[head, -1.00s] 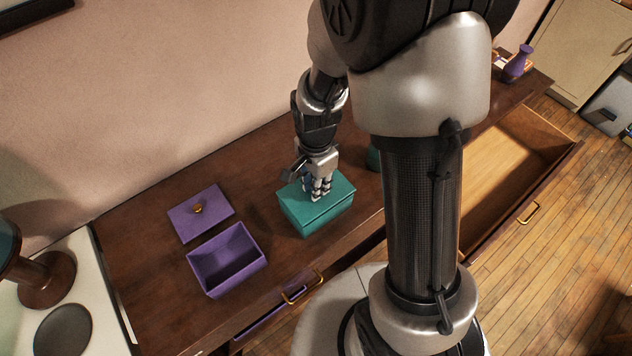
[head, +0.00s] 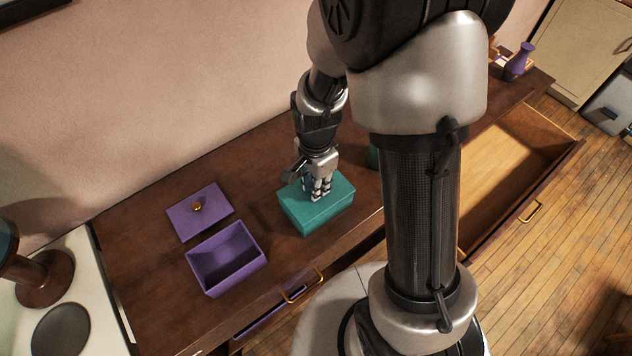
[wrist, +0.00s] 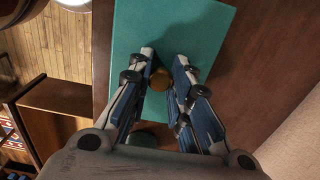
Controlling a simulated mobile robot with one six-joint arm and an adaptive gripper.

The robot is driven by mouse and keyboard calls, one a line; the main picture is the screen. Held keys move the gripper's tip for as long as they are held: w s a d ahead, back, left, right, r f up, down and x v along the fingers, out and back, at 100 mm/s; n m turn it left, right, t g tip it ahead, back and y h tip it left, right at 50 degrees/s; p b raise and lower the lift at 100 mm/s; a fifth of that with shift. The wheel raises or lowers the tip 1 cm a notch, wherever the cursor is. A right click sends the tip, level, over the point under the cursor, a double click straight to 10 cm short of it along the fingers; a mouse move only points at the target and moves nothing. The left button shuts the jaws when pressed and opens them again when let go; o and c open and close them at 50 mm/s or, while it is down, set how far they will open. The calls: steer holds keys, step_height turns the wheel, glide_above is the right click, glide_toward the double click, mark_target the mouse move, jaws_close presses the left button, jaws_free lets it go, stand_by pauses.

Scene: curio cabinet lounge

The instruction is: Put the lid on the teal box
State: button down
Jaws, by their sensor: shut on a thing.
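The teal box (head: 317,218) stands on the dark wooden cabinet top, with its teal lid (head: 340,187) on top of it. The lid looks level and in line with the box walls in the head view. My gripper (head: 320,196) is over the middle of the lid, pointing down. In the wrist view my gripper (wrist: 166,84) is shut on the lid's round brass knob (wrist: 160,78), and the flat teal lid (wrist: 182,28) spreads out beyond the fingers. The fingers hide the knob in the head view. The box's inside is hidden.
An open, empty purple box (head: 227,260) stands to the left, with its purple lid (head: 200,212) lying behind it. Another teal thing (head: 373,156) is partly hidden behind my arm. An open drawer (head: 515,165) juts out on the right. A purple vase (head: 520,62) stands at the far end.

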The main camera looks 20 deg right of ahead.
steer(key=shift+f, duration=0.35)
steer(key=c, duration=1.4)
jaws_free()
steer(key=shift+r, duration=0.1)
step_height(320, 180, up, 12)
